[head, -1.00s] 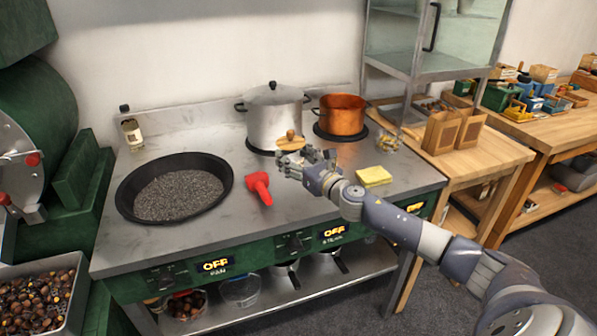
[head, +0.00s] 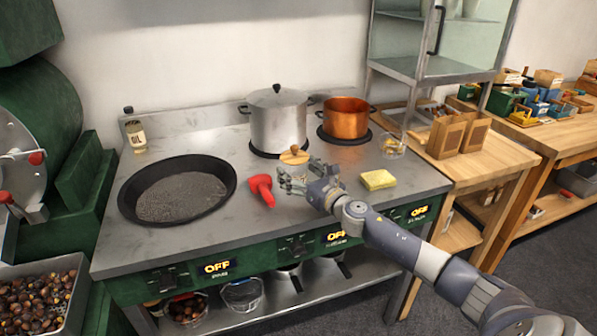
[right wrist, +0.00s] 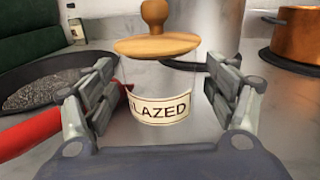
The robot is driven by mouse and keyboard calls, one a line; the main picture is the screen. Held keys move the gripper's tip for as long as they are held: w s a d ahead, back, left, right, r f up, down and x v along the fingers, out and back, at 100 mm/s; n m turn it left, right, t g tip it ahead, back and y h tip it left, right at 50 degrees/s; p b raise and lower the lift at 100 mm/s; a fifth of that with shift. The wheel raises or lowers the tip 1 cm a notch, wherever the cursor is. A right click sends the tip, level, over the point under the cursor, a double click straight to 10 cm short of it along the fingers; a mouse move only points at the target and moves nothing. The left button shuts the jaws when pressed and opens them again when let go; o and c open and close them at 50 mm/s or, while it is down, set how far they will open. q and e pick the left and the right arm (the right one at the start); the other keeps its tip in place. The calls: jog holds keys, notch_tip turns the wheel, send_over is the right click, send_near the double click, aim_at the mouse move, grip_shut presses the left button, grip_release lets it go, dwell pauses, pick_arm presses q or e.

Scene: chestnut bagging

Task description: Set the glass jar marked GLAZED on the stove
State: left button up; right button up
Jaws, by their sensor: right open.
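The glass jar, with a round wooden lid (head: 294,156) and knob, stands upright on the steel stove top (head: 230,226), in front of the steel pot. In the right wrist view the jar (right wrist: 158,84) shows a label whose visible letters read LAZED; its left end is cut off by the curve. My right gripper (head: 292,182) is open, with its fingers on both sides of the jar and gaps visible between. In the head view the clear glass body is hard to make out behind the fingers. My left gripper is not in view.
A red scoop-like tool (head: 262,189) lies just left of the gripper. A wide black pan (head: 177,205) is further left. A lidded steel pot (head: 278,124) and copper pot (head: 345,117) stand behind. A yellow sponge (head: 378,180) and glass bowl (head: 392,146) are to the right.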

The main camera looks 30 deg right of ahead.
jog(key=shift+r+p, duration=0.3)
jog(key=shift+s+f, duration=0.25)
jog(key=shift+s, duration=0.05)
jog(key=s+b, duration=0.1)
jog(key=s, duration=1)
jog(key=shift+s+d+r, duration=0.1)
jog(key=shift+s+d, duration=0.05)
jog(key=shift+s, duration=0.05)
